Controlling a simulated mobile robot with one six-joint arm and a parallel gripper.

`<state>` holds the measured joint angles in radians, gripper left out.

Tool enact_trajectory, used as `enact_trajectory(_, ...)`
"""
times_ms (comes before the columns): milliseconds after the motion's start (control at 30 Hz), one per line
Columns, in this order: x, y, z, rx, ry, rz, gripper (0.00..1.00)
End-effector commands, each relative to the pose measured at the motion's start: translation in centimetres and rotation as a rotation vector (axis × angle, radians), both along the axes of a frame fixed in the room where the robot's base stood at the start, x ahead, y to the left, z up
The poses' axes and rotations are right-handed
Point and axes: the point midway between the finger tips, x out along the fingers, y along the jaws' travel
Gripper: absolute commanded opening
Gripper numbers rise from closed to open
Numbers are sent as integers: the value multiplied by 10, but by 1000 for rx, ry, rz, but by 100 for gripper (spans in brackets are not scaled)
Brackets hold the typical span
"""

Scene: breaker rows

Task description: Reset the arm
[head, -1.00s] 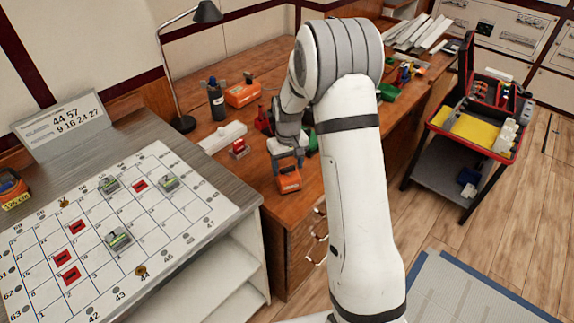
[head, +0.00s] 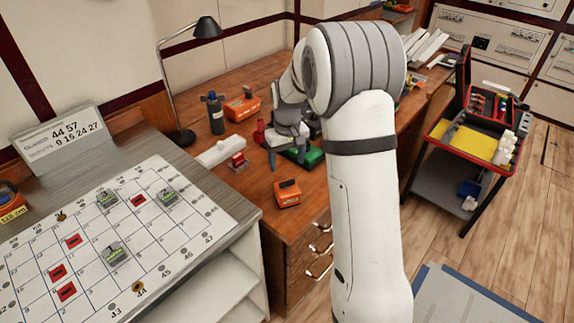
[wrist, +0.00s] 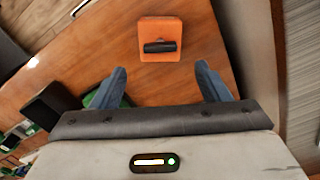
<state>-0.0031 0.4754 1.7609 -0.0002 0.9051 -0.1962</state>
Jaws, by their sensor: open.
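My gripper (wrist: 162,90) is open and empty in the wrist view, its two blue-grey fingers spread apart. In the head view my gripper (head: 285,160) is above the wooden desk, partly hidden behind my own arm. An orange block with a black bar-shaped top (wrist: 160,42) lies on the desk ahead of the fingers, apart from them. The same orange block stands near the desk's front edge in the head view (head: 287,194).
A numbered board (head: 90,235) with red and grey-green pieces lies on the left counter. The desk (head: 250,190) also holds a white strip (head: 220,152), a red block (head: 237,162), a dark bottle (head: 215,112) and a lamp (head: 205,28). A tool cart (head: 470,140) stands at right.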

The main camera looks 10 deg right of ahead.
Motion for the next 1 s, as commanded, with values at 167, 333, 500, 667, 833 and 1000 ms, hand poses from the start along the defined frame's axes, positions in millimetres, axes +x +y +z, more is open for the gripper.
enact_trajectory(167,0,0,0,0,0,0,69)
enact_trajectory(333,0,0,0,0,0,0,69)
enact_trajectory(500,-11,0,14,0,-12,-9,69)
enact_trajectory(667,-51,-1,53,0,-51,-37,69)
enact_trajectory(833,-111,-1,90,3,-98,-78,69)
enact_trajectory(1000,-173,-2,111,7,-144,-118,69)
